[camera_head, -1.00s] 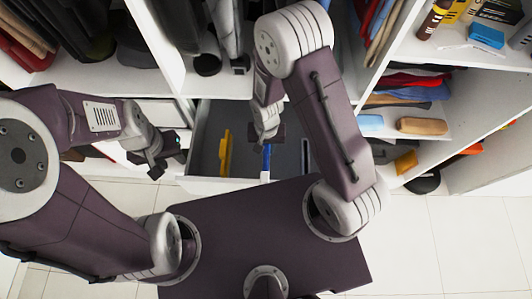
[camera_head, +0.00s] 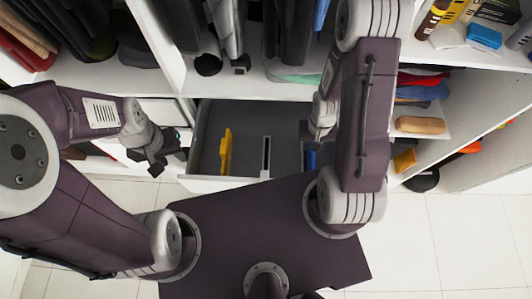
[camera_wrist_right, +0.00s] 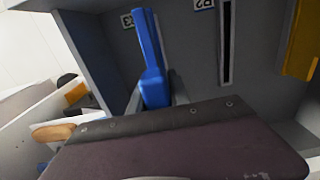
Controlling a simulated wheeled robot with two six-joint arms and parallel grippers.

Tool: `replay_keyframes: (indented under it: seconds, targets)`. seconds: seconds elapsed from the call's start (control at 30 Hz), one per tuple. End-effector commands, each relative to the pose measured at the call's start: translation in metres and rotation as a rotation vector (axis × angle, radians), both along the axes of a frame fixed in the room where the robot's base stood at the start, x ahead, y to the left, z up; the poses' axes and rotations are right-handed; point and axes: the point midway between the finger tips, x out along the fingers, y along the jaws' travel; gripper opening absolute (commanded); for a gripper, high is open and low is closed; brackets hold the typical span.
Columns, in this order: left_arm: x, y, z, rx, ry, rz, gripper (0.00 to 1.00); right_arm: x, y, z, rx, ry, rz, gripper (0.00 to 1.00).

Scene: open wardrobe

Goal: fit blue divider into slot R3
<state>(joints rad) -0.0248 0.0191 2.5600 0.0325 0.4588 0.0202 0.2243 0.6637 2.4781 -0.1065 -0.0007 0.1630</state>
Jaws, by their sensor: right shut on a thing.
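The blue divider (camera_head: 311,157) is at the right side of the open drawer in the head view. It stands out large in the right wrist view (camera_wrist_right: 150,60). My right gripper (camera_wrist_right: 158,98) is shut on its near end. The R3 label (camera_wrist_right: 127,20) lies just left of the divider's far end. Slot R3 itself is hidden behind the divider, and I cannot tell whether the divider touches it. My left gripper (camera_head: 169,162) is open and empty, left of the drawer.
The drawer (camera_head: 225,184) is open below the wardrobe shelves. A yellow divider (camera_head: 226,150) stands at its left. Empty slot R2 (camera_wrist_right: 226,40) lies between the yellow and blue dividers. Drawer and cabinet walls are close to my right gripper.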

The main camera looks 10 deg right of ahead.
Motion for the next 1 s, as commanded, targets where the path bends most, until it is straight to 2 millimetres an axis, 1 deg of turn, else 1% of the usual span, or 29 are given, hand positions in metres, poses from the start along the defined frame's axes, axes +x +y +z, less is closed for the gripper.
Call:
replay_keyframes:
  seconds: [0.03,0.1,0.4,0.57,0.67,1.0]
  targets:
    - [0.000,0.000,-0.008,0.000,0.000,0.000,0.36,0.000,-0.001,-0.008,0.000,0.000,0.000,0.00]
    - [0.000,0.000,-0.011,0.000,0.000,0.000,0.36,0.000,0.000,-0.011,0.000,0.000,0.001,0.00]
    - [0.000,0.000,-0.010,0.000,0.000,0.000,0.36,0.000,0.000,-0.010,0.000,0.000,0.001,0.00]
    - [0.000,0.000,-0.014,0.000,0.000,0.000,0.36,0.000,0.000,-0.014,0.000,0.000,0.001,0.00]
    - [0.000,0.000,-0.021,0.000,0.000,0.000,0.36,0.000,0.000,-0.021,0.000,0.000,0.001,0.00]
    - [0.000,0.000,-0.056,0.000,0.000,0.000,0.36,0.000,0.000,-0.056,0.000,0.000,0.002,0.00]
